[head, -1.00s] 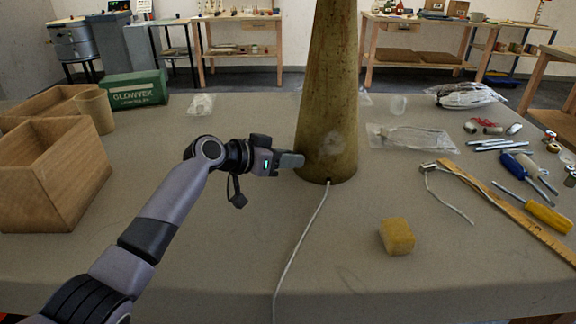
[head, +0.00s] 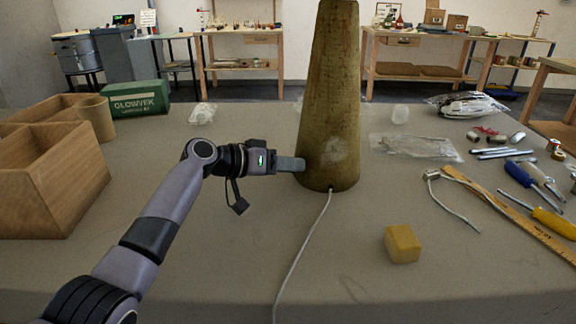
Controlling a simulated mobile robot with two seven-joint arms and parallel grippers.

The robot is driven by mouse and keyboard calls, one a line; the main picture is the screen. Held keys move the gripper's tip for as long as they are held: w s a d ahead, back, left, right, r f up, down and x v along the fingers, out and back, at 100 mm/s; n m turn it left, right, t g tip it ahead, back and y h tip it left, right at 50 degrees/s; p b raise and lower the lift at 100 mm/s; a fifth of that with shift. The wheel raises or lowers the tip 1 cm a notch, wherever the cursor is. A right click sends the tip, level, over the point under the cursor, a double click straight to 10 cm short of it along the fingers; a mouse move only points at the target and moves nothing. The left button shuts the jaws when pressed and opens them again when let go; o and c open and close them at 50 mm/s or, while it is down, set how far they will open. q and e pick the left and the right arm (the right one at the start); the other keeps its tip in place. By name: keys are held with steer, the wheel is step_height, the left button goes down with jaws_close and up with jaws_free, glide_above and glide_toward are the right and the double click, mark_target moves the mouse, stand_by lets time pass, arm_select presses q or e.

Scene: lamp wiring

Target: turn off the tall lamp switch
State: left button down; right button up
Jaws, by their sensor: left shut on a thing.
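The tall lamp's tapered body (head: 331,100) stands upright on the table. Its top is cut off by the upper edge of the head view. A white cord (head: 304,249) comes out of a small hole at its foot and runs to the table's front edge. No switch can be made out. My left gripper (head: 298,164) is at the left side of the lamp's lower body, its fingers pointing right and reaching it. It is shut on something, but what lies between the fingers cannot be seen. My right gripper is not in view.
A yellow block (head: 402,243) lies to the right of the cord. A wooden box (head: 50,185) and a green box (head: 135,98) are on the left. Screwdrivers (head: 551,222), a wooden ruler (head: 500,207) and plastic bags (head: 418,147) lie on the right.

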arm_select(q)
steer(key=c, duration=0.9)
jaws_free()
steer(key=shift+o, duration=0.2)
steer(key=shift+a, duration=0.1)
steer(key=shift+v, duration=3.5)
steer(key=shift+s, duration=0.1)
